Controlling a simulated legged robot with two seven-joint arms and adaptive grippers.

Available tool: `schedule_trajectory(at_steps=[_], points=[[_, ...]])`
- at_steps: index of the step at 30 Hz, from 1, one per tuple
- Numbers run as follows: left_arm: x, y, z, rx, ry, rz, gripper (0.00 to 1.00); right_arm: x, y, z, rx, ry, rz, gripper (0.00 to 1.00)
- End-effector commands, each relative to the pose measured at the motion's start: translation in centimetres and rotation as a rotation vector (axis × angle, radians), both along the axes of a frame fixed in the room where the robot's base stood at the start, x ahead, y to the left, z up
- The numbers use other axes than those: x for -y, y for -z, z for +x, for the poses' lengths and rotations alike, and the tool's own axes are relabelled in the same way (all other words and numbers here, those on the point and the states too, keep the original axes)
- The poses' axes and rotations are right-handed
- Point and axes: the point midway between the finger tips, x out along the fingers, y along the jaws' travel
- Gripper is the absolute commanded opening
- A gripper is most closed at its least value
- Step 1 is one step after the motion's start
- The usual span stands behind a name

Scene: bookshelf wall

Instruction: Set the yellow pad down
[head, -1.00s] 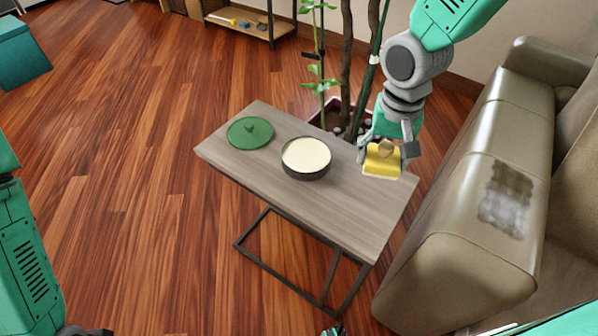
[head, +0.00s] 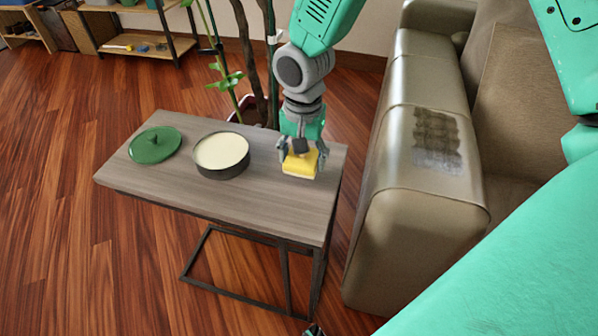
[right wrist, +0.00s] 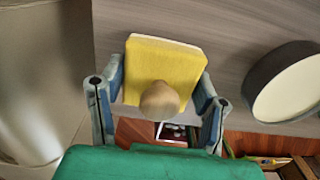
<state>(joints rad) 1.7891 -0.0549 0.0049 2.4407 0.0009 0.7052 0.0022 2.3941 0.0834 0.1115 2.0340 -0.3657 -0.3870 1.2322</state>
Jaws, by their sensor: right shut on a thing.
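The yellow pad (head: 299,165) has a pale layer along one edge and a round wooden knob (right wrist: 159,100). My right gripper (head: 302,158) is shut on it, with a finger at each side. The pad is over the right end of the grey wooden side table (head: 262,196); I cannot tell whether it touches the top. In the right wrist view, the pad (right wrist: 170,62) sits between the two fingers (right wrist: 160,98), with the tabletop behind it.
A beige sofa (head: 400,190) stands right of the table. A plant (head: 225,80) is behind it. Bare tabletop lies in front of the pad.

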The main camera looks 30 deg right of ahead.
Motion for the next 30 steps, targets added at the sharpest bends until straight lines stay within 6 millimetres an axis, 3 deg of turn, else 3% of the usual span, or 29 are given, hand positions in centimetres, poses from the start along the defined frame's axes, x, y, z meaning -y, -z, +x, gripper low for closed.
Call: schedule_trajectory(at_steps=[7, 18, 19, 21, 30], points=[[0.0, 1.4, 0.0, 0.000, 0.000, 0.000, 0.40, -0.4, 3.2, 0.0, 0.000, -0.005, -0.006, 0.34], [0.0, 1.3, 0.0, 0.000, -0.001, 0.000, 0.40, -0.1, 3.7, 0.0, 0.001, -0.004, -0.001, 0.34], [0.0, 1.3, 0.0, 0.000, -0.001, 0.000, 0.40, -0.1, 3.7, 0.0, 0.001, -0.003, 0.000, 0.60], [0.0, 1.3, 0.0, 0.000, 0.000, 0.000, 0.40, -0.1, 3.7, 0.0, 0.001, -0.003, 0.000, 0.78], [0.0, 1.3, 0.0, 0.000, 0.000, 0.000, 0.40, -0.3, 3.3, 0.0, 0.001, -0.004, -0.003, 0.78]])
